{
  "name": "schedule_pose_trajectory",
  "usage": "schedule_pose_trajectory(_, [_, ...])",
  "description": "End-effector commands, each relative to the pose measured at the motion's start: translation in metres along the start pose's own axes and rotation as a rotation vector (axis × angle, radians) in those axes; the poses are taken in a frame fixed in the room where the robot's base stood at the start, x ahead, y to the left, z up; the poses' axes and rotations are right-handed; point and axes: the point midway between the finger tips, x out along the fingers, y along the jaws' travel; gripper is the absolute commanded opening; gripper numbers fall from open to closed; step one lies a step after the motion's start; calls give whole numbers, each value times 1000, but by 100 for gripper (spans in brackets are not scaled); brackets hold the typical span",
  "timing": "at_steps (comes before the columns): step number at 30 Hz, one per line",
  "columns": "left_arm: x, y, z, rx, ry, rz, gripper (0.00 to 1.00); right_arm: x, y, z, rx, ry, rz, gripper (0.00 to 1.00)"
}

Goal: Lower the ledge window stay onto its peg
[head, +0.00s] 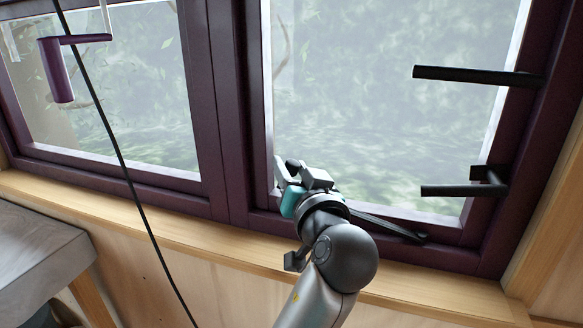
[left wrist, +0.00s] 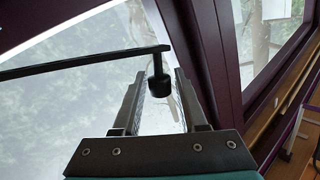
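The window stay is a thin black bar (head: 385,225) along the bottom of the right window, with its right end at the purple frame. In the left wrist view the bar (left wrist: 85,64) comes in from the left and ends in a short black knob (left wrist: 159,86). My left gripper (head: 297,170) is at the stay's left end, just above the sill. Its fingers (left wrist: 158,95) are apart, one on each side of the knob, with gaps visible. I cannot make out the peg. My right gripper is not in view.
Two black bars, an upper (head: 470,75) and a lower one (head: 455,190), jut across the right pane. A purple crank handle (head: 60,70) and a black cord (head: 118,150) are at left. A grey-topped table (head: 40,250) stands at lower left. A wooden sill (head: 180,222) runs below the windows.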

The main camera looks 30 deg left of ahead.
Motion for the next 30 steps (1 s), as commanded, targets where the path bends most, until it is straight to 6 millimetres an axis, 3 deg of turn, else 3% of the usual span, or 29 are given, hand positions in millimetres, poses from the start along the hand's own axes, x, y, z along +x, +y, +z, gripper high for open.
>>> schedule_pose_trajectory(1, [0, 0, 0, 0, 0, 0, 35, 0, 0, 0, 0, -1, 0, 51])
schedule_pose_trajectory(11, [0, 0, 0, 0, 0, 0, 0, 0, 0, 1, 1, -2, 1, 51])
schedule_pose_trajectory(30, [0, 0, 0, -1, 1, -1, 0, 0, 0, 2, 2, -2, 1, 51])
